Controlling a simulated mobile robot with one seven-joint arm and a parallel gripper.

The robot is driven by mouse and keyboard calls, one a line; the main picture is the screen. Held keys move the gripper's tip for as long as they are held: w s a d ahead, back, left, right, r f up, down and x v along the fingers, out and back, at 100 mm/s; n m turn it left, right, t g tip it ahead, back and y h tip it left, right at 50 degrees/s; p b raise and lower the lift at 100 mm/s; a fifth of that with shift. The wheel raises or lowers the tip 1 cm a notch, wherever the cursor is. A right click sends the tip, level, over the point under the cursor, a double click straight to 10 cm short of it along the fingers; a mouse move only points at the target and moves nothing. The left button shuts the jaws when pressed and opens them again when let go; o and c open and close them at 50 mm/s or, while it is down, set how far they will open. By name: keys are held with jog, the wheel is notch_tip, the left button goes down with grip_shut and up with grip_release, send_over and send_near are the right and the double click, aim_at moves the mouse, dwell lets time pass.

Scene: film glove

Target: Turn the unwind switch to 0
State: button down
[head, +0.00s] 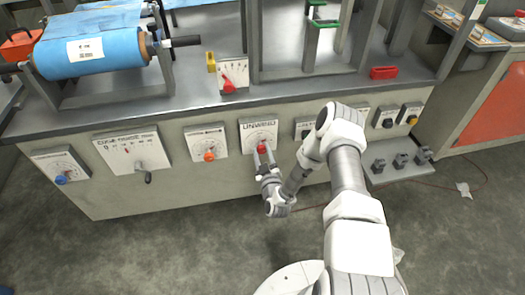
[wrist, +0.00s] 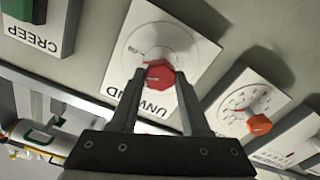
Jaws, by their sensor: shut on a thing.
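The unwind switch is a red knob (wrist: 159,75) on a white dial plate (wrist: 147,45) marked UNWIND. It also shows in the head view as a red knob (head: 262,148) on the front of the grey machine. My gripper (wrist: 160,80) is shut on the red knob, with one finger on each side of it. In the head view my gripper (head: 264,160) reaches the plate from below. The numbers around the dial are too small to read, and part of the plate is hidden by the knob and fingers.
A green CREEP button (wrist: 24,8) is on the other side. A blue film roll (head: 90,52) lies on top.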

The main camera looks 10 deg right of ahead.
jog(key=n, duration=0.6)
jog(key=shift+a+n, duration=0.2)
jog(key=shift+n, duration=0.1)
jog(key=n, duration=0.3)
jog(key=shift+f+b, duration=0.15)
jog(key=shift+b, duration=0.15)
jog(key=shift+n+b, duration=0.4)
jog(key=shift+n, duration=1.4)
jog(key=shift+d, duration=0.15)
jog(key=shift+c, duration=1.9)
grip_release()
jog(key=shift+s, duration=0.2)
